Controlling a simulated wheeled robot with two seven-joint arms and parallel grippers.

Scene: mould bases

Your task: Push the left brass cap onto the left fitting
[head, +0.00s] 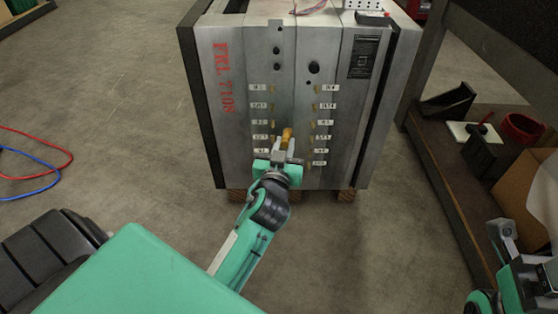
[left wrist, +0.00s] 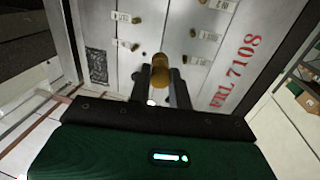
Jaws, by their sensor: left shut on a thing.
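A brass cap (head: 287,136) sits between the fingers of my left gripper (head: 280,158), which is shut on it in front of the mould base. In the left wrist view the cap (left wrist: 160,67) stands out beyond the two dark fingers, close to the metal face. Small brass fittings stand in two columns on that face, beside white labels; one is in the left column (head: 273,90) and one in the right (head: 317,89). I cannot tell whether the cap touches a fitting, as the gripper hides the lower ones. My right gripper (head: 503,238) is at the lower right edge, its jaws unclear.
The grey mould base (head: 237,75), marked FRL 7108, stands on wooden blocks (head: 346,195). A workbench (head: 450,165) at the right holds a black bracket, a red ring and a cardboard box. Red and blue hoses (head: 45,170) lie on the floor at the left.

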